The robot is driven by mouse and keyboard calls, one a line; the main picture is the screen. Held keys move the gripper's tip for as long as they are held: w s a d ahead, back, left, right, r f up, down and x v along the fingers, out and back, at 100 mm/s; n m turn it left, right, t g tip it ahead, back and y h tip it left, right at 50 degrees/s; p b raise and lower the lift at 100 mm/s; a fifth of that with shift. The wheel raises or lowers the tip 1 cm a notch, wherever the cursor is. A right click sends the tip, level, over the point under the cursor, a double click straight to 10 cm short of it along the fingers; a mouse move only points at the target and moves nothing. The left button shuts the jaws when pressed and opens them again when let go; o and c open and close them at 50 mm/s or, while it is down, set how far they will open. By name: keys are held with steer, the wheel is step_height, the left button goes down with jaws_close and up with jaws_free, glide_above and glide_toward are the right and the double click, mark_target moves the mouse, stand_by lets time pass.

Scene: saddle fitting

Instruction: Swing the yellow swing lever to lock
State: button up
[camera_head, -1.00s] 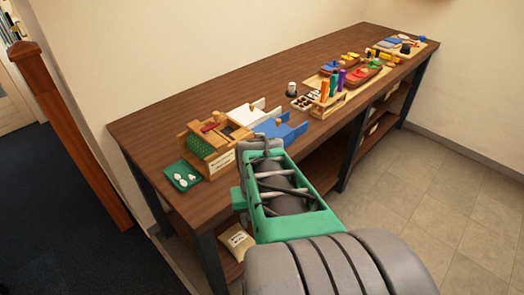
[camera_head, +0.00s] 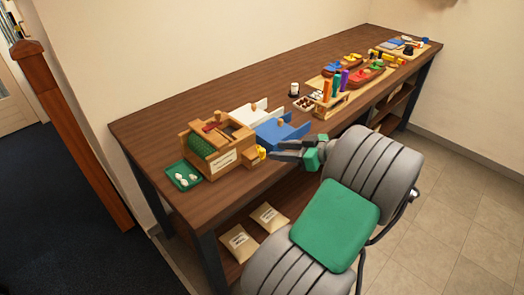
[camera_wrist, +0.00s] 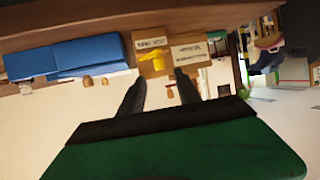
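The yellow swing lever (camera_head: 261,152) shows as a small yellow piece on the right end of the wooden fixture (camera_head: 224,158), near the bench's front edge. The fingertips look short of the lever, with no clear contact.
A blue tray-like part (camera_head: 280,131) stands close behind my fingers, with a white one (camera_head: 245,112) beyond it. A green tray (camera_head: 183,176) with white pieces lies left of the fixture. Coloured cylinders (camera_head: 335,86) stand farther right. Bare bench top lies behind the fixture.

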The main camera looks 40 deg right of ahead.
mark_target(264, 150)
steer(key=x, duration=0.7)
steer(key=shift+w+a+f, duration=0.1)
steer(key=shift+w+a, duration=0.05)
steer(key=shift+w, duration=0.05)
steer(key=shift+c, duration=0.4)
jaws_close()
